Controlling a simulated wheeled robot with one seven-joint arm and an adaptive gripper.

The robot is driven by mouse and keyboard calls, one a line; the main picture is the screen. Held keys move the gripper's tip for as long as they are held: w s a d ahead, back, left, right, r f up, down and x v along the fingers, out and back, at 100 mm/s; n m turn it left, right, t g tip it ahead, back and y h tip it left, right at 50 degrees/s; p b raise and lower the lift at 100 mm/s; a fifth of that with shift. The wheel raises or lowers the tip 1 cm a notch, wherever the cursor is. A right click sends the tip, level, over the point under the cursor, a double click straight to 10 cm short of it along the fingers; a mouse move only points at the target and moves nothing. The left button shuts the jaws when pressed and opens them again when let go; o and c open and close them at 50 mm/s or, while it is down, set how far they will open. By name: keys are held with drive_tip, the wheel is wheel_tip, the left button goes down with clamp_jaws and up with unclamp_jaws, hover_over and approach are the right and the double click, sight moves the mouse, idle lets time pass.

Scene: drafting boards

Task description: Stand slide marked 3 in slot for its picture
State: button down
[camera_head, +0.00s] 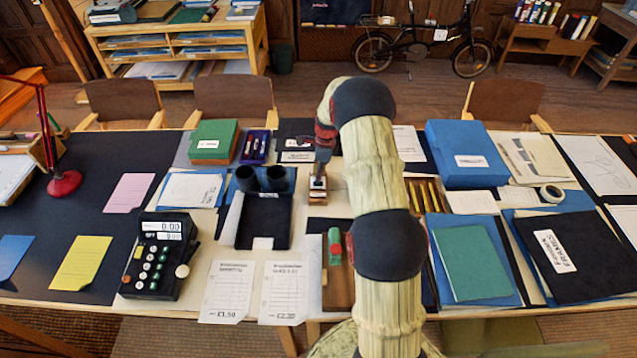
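My gripper (318,182) points down over the middle of the table, at the far end of my arm. It is small and partly covered by my arm, so I cannot tell whether its fingers are open or shut. A small pale and brown piece shows at its tip; I cannot tell whether it is held or part of the gripper. I cannot make out a slide marked 3, a slot or its picture. My arm hides part of the table's middle.
Left of my gripper are two dark cylinders (262,179) and a black tray (264,222). Near them stand a black calculating machine (158,255) and a green box (214,141). A blue box (467,153) and folders (475,262) lie right. A red lamp (64,183) stands far left.

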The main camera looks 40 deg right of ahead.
sight(318, 187)
drive_tip(key=shift+f, duration=1.5)
drive_tip(key=shift+s+f, duration=0.1)
drive_tip(key=shift+f+b, duration=0.3)
drive_tip(key=shift+f, duration=0.05)
drive_tip(key=c, duration=2)
unclamp_jaws()
drive_tip(key=shift+c, duration=0.2)
